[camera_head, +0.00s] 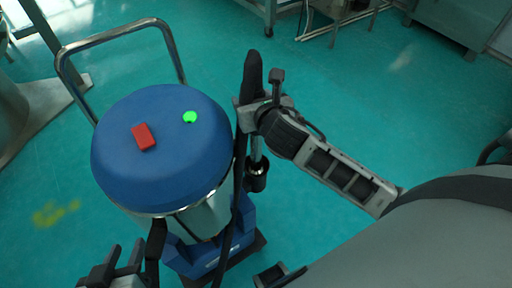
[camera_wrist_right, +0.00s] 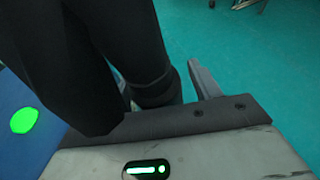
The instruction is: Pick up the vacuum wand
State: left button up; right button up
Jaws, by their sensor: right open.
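The vacuum wand (camera_head: 252,74) is black with a metal tube. It stands upright at the right side of the blue-topped vacuum (camera_head: 165,175). In the right wrist view the dark wand and hose (camera_wrist_right: 117,45) fill the upper left, close in front of the gripper. My right gripper (camera_head: 250,108) is at the wand just below its handle and is open. One finger shows to the right of the wand in the wrist view; the other is hidden. My left gripper (camera_head: 122,262) is at the bottom left edge, apart from the wand, with its fingers spread and empty.
The vacuum carries a red switch (camera_head: 144,137), a green button (camera_head: 190,117) and a metal push handle (camera_head: 116,36). A metal stand (camera_head: 40,112) is at the left. Grey equipment stands along the back. The green floor is clear at upper middle.

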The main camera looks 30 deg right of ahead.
jog(key=c, duration=1.1)
jog(key=shift+o, duration=0.2)
jog(key=shift+r, duration=0.1)
